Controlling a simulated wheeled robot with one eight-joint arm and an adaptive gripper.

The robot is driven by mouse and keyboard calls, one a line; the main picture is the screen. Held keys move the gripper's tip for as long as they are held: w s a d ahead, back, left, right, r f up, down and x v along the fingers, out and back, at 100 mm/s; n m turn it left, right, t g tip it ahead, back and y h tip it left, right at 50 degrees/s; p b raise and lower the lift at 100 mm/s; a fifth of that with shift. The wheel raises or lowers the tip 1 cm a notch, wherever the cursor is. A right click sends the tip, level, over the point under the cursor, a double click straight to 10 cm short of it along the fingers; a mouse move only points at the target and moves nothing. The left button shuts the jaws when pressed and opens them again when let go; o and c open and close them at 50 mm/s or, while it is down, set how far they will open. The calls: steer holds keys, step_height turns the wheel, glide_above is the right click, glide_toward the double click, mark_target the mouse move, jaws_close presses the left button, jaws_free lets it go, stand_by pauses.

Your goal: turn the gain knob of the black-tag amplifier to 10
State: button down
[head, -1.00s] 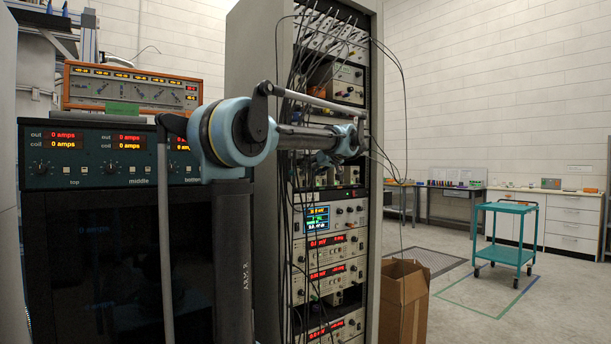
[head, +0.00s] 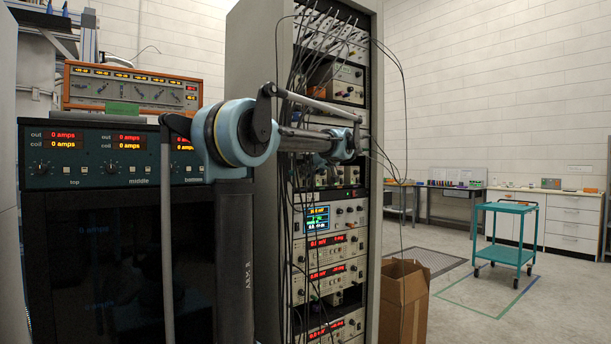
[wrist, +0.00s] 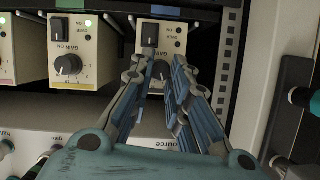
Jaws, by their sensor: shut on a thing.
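In the wrist view, my gripper (wrist: 158,62) has its blue-padded fingers on either side of a dark gain knob (wrist: 161,70) and is shut on it. The knob is on a cream amplifier module (wrist: 151,26) with a black switch above it. The fingers cover part of the knob and the lower panel, so its pointer and scale cannot be read. No black tag shows on this module. In the head view my arm reaches to the rack, and the gripper cannot be made out there.
Left of the gripper is a similar amplifier (wrist: 89,67) with a yellow tag, a knob and a lit green lamp. A rack rail (wrist: 226,70) stands close on the right. In the head view, cables (head: 285,230) hang before the rack (head: 255,65).

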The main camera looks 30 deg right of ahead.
steer(key=shift+d+f+m+y, duration=0.1)
steer(key=shift+d+m+y, duration=0.1)
steer(key=shift+m+y, duration=0.85)
steer(key=shift+d+f+m+y, duration=0.15)
steer(key=shift+m+y, duration=0.5)
steer(key=shift+m, duration=0.7)
steer(key=shift+r, duration=0.1)
steer(key=c, duration=1.5)
jaws_free()
